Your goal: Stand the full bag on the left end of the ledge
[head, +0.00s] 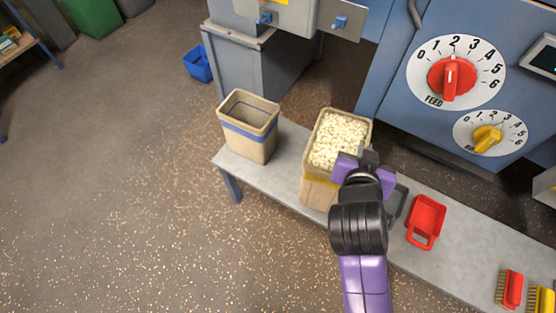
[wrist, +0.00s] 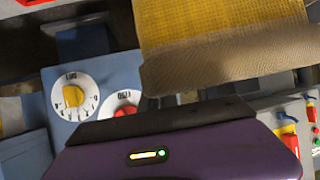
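The full bag (head: 336,142) is beige with a yellow band and is filled to near its rim with pale pellets. It stands upright at the ledge (head: 285,168), right of the left end; whether its base touches is hard to tell. My gripper (head: 368,160) is at its right rim. The bag's yellow band and beige edge show close in the wrist view (wrist: 225,45), above my gripper's purple body (wrist: 170,155). The fingertips' grip is hidden. A second beige bag (head: 249,127) with a blue band, showing no contents, stands on the ledge's left end.
A red scoop (head: 426,220), a dark grey scoop (head: 398,205) and brushes (head: 510,289) lie right along the ledge. Behind is the blue machine with a red dial (head: 452,76) and a yellow dial (head: 488,137). A gap separates the bags. A blue bin (head: 198,66) stands behind.

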